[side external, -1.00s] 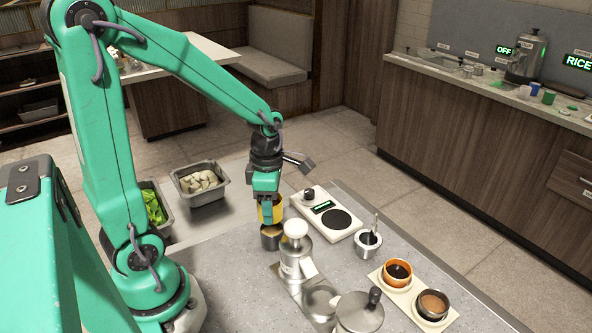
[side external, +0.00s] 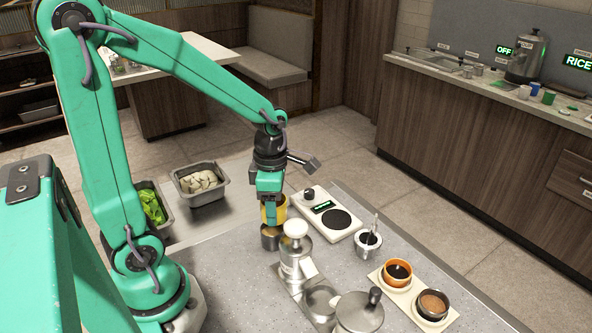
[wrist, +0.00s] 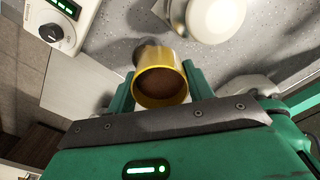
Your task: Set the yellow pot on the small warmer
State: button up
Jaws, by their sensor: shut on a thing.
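The yellow pot (side external: 281,212) is between the fingers of my gripper (side external: 271,204). In the wrist view the pot (wrist: 162,103) shows its open top with brown contents, and my gripper (wrist: 160,88) is shut on its sides. The small warmer (side external: 322,231), a white unit with a dark round plate, a knob and a lit green display, is to the right of the pot. Its knob end (wrist: 62,22) is at the top left of the wrist view.
A white-topped pump dispenser (side external: 295,250) stands close in front of the pot. A small metal pot with a spoon (side external: 368,245) is right of the warmer. An orange bowl (side external: 397,271) and a dark bowl (side external: 433,303) sit farther right. A lidded pot (side external: 360,314) is at the front.

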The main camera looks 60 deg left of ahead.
send_over(337, 219)
jog(key=s, duration=0.2)
jog(key=shift+w+a+f, duration=0.1)
jog(key=shift+w+f, duration=0.15)
jog(key=shift+w, duration=0.25)
jog(key=shift+w+f, duration=0.25)
jog(key=shift+w, duration=0.25)
jog(key=shift+f, duration=0.1)
jog(key=shift+f, duration=3.15)
jog(key=shift+f, duration=0.5)
jog(key=o, duration=1.1)
